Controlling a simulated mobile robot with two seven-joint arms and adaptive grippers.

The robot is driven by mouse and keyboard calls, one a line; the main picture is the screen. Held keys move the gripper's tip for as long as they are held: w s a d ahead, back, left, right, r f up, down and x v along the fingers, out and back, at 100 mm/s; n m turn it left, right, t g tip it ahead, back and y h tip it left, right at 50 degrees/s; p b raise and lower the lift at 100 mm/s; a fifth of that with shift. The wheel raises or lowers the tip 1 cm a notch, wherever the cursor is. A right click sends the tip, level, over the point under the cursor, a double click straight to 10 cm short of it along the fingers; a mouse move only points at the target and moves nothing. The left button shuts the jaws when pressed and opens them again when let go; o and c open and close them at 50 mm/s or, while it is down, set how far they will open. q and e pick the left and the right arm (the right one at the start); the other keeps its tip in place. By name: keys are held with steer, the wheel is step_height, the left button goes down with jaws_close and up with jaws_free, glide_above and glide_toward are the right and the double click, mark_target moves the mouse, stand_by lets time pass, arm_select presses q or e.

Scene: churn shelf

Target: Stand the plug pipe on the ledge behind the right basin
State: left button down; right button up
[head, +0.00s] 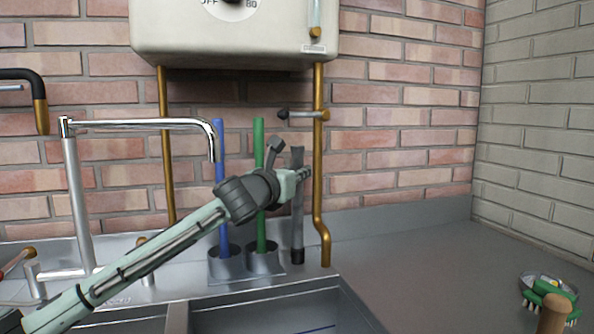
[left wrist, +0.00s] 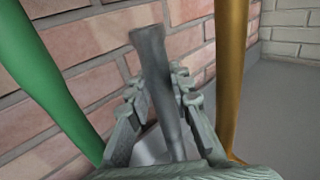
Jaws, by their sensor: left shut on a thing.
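The plug pipe (head: 298,215) is a grey upright tube with a flared top and a dark lower end. In the head view it stands about upright behind the right basin (head: 270,312), with its lower end at the ledge (head: 312,272); I cannot tell whether it touches. My left gripper (head: 305,174) reaches in from the left and is shut on the pipe's upper part. In the left wrist view the pipe (left wrist: 158,75) runs between the two fingers (left wrist: 165,95). My right gripper is in neither view.
Blue (head: 221,180) and green (head: 259,180) handles stand in metal cups (head: 227,264) left of the pipe. A brass pipe (head: 319,170) runs close on its right. A chrome tap (head: 150,123) is at left. Counter at right is mostly clear, with brushes (head: 549,300) at front.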

arm_select(q)
steer(key=shift+r, duration=0.15)
steer(key=c, duration=1.4)
jaws_free()
steer(key=shift+o, duration=0.2)
steer(key=b+v, duration=0.1)
steer(key=v, duration=1.1)
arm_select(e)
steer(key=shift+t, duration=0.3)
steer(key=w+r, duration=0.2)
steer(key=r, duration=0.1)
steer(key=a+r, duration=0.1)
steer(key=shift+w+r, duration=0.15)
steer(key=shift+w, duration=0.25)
arm_select(q)
steer(key=shift+a, duration=0.1)
